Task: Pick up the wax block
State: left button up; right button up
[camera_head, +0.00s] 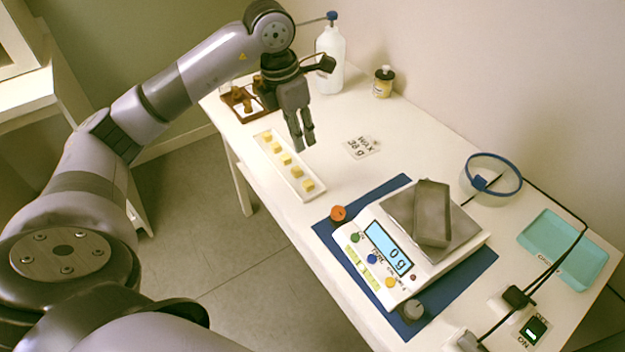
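Several small yellow wax blocks (284,159) sit in a row in a long white tray (265,142) on the table's left side. My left gripper (303,147) hangs with its fingers pointing down, just right of the tray's far half. Its two fingertips show a narrow gap with nothing between them. It appears above the table and apart from the blocks. A white card (362,147) reading "WAX 38 g" lies to the right of the gripper. My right gripper is not in view.
A scale (372,283) reading 0 g stands on a blue mat (463,284), with a grey container (432,212) on its pan. A white bottle (330,60), a small jar (383,82) and a wooden rack (238,100) stand behind. A teal tray (563,250) lies right.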

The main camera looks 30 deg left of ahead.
pick_arm(q)
jog(key=a, duration=0.1)
send_over(308, 182)
jog(key=s, duration=0.1)
jog(key=f, duration=0.8)
jog(key=f+p, duration=0.1)
jog(key=f, duration=0.2)
jog(key=shift+s+a+f, duration=0.15)
jog(key=shift+a+f, duration=0.15)
jog(key=shift+f, duration=0.1)
jog(key=f, duration=0.3)
jog(key=w+f, duration=0.1)
jog(key=f, duration=0.1)
jog(key=shift+d+p, duration=0.3)
jog(key=shift+p, duration=0.1)
jog(key=shift+c, duration=0.6)
jog(key=shift+c, duration=1.4)
